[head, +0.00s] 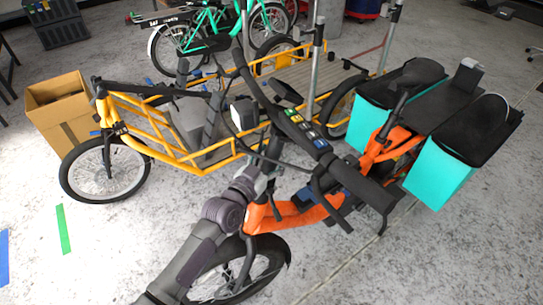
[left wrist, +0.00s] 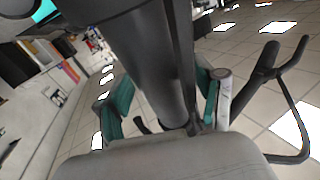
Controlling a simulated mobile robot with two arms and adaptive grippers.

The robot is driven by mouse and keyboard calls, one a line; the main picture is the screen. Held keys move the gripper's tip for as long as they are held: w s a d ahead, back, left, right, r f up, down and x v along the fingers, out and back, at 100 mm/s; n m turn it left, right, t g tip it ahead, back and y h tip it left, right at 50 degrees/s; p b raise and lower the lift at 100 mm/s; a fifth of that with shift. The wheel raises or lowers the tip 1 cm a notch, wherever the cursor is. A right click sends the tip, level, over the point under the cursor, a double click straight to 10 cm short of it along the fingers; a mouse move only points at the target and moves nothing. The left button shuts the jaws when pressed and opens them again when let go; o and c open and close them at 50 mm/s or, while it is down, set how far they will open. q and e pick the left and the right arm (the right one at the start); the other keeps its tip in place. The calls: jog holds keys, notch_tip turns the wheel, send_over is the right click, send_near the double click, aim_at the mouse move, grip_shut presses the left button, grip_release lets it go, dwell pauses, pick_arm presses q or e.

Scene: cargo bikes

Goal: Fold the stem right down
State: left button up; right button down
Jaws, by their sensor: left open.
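The orange bike (head: 290,217) stands in front of me. Its black handlebar (head: 345,175) is raised on the stem and runs slantwise across the middle of the head view. My left gripper (head: 268,168) is at the stem, below the handlebar; my arm and the bike's parts partly hide its fingers there. In the left wrist view, the dark, thick stem (left wrist: 150,65) passes between the teal-padded fingers of my open left gripper (left wrist: 164,100). Gaps show beside the stem, and I cannot tell whether either finger touches it. My right gripper is out of view.
A yellow cargo bike (head: 160,140) stands close behind, with a cardboard box (head: 60,115) at its left. Turquoise panniers (head: 440,172) hang on the orange bike's rear. A green bike (head: 185,40) stands at the back.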

pick_arm(q)
grip_shut()
jog(key=shift+r, duration=0.1)
jog(key=d+m+g+y+p, duration=0.1)
jog(key=p, duration=0.2)
jog(key=w+d+f+m+g+y+p, duration=0.1)
jog(key=d+p, duration=0.1)
jog(key=p, duration=0.1)
jog(key=w+d+g+p, duration=0.1)
jog(key=d+g+p, duration=0.1)
jog(key=p, duration=0.2)
jog(key=shift+w+f+m+y, duration=0.2)
jog(key=shift+f+m+y, duration=0.15)
jog(key=shift+m+y, duration=0.05)
dwell(0.4)
